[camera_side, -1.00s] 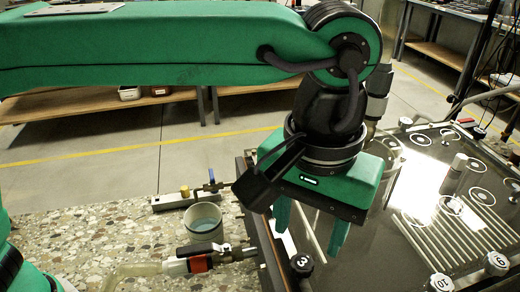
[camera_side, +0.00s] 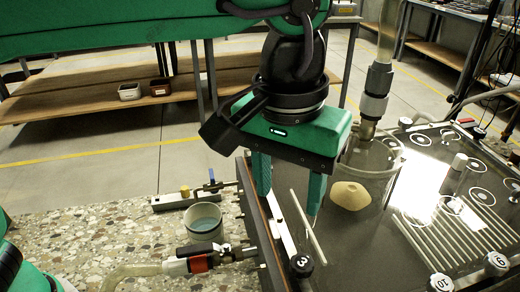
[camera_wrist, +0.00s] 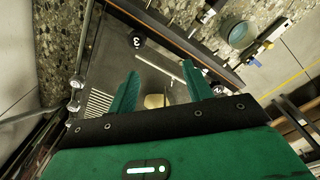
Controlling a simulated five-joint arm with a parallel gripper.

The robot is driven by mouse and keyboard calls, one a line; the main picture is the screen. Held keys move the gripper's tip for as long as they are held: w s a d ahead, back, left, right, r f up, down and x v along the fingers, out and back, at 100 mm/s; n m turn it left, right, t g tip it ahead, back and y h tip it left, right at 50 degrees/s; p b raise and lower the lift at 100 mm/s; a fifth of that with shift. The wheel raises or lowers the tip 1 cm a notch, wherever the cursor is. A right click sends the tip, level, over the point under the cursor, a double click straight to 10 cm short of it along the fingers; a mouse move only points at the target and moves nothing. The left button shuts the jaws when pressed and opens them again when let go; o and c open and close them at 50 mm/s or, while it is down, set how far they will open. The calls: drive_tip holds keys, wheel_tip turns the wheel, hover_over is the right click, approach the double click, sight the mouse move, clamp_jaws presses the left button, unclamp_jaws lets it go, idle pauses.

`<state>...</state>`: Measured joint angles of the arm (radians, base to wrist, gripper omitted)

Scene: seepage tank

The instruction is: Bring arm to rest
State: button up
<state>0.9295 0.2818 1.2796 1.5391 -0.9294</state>
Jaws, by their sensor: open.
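My green gripper (camera_side: 288,192) hangs over the left edge of the glass-topped tank (camera_side: 385,245), its two fingers pointing down, spread apart with nothing held between them.
A cup of liquid (camera_side: 203,222) stands on the speckled counter (camera_side: 120,235) left of the tank. A clear tube (camera_side: 388,35) rises behind.

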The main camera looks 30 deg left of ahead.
drive_tip(key=w+a+t+h, duration=0.1)
drive_tip(key=w+a+t, duration=0.15)
drive_tip(key=a, duration=1.85)
drive_tip(key=s+a+f+t, duration=0.1)
drive_tip(key=s+a+f, duration=0.2)
drive_tip(key=a, duration=0.3)
drive_tip(key=s+a+f+t+y, duration=0.1)
drive_tip(key=s+a+f, duration=0.15)
drive_tip(key=a, duration=0.25)
drive_tip(key=s+a+f+t, duration=0.1)
drive_tip(key=s+a+f, duration=0.25)
drive_tip(key=a, duration=0.25)
drive_tip(key=w+d+r+m+g, duration=0.2)
drive_tip(key=w+d+r+m, duration=0.4)
drive_tip(key=d, duration=0.3)
drive_tip(key=m+g, duration=0.4)
drive_tip(key=m, duration=0.8)
approach(302, 263)
drive_tip(key=shift+w+a+f, duration=0.15)
drive_tip(key=shift+a+f, duration=0.05)
drive_tip(key=shift+a, duration=0.05)
drive_tip(key=shift+s+d, duration=0.25)
drive_tip(key=shift+d, duration=0.2)
drive_tip(key=shift+f, duration=0.1)
drive_tip(key=shift+f, duration=0.1)
drive_tip(key=shift+f, duration=3.8)
